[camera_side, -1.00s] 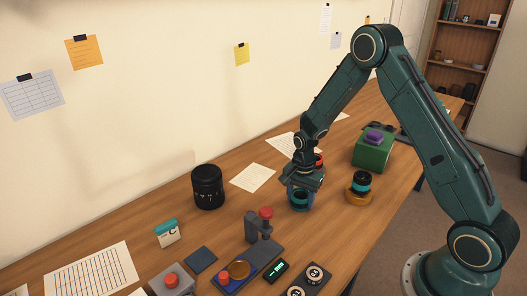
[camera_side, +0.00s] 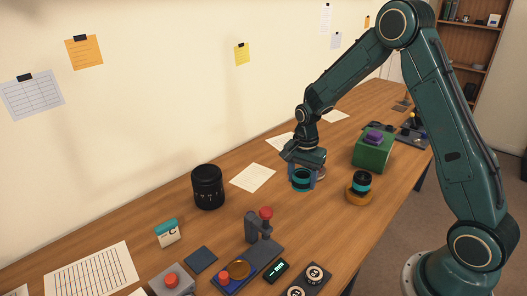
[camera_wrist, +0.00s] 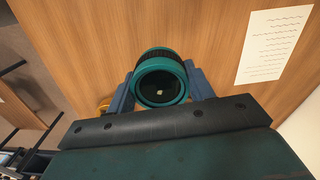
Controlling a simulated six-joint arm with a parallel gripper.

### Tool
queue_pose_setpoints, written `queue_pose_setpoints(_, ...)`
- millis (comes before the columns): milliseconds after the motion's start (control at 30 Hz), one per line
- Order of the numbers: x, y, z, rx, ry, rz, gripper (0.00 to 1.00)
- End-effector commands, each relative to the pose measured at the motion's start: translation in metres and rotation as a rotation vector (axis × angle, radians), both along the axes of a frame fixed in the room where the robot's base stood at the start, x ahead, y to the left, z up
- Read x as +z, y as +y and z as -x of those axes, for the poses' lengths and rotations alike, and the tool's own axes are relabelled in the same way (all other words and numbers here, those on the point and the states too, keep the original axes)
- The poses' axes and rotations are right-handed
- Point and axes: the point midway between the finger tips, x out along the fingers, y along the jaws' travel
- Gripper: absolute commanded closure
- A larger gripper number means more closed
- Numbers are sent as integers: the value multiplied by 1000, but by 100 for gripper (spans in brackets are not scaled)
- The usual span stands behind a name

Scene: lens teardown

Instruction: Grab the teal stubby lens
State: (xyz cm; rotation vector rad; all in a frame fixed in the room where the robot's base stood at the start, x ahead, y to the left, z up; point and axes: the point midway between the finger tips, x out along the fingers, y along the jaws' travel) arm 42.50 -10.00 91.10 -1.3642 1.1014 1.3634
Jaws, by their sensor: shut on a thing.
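The teal stubby lens (camera_side: 301,181) is a short cylinder with teal rings and a dark ribbed band. My gripper (camera_side: 302,176) is shut on it, with a blue finger on either side, and holds it above the table. In the wrist view the lens (camera_wrist: 160,80) sits between the two blue fingers of my gripper (camera_wrist: 160,90), its dark glass face towards the camera.
A black and teal lens (camera_side: 361,181) stands on an amber ring to the right. A green box (camera_side: 374,154) with a purple top is behind it. A large black lens (camera_side: 208,187) stands left. A press with a red knob (camera_side: 266,213) is in front.

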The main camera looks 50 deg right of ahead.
Motion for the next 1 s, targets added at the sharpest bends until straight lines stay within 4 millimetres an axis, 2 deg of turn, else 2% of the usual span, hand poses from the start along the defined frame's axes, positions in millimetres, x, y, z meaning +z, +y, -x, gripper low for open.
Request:
queue_pose_setpoints(33, 13, 0, -1, 0, -6, 2, 74)
queue_pose_setpoints(200, 51, 0, -1, 0, -6, 2, 74)
queue_pose_setpoints(500, 103, 0, 0, 0, -3, 0, 74)
queue_pose_setpoints(700, 120, 0, 0, -1, -2, 0, 74)
queue_pose_setpoints(1000, 123, 0, 0, -1, -1, 0, 74)
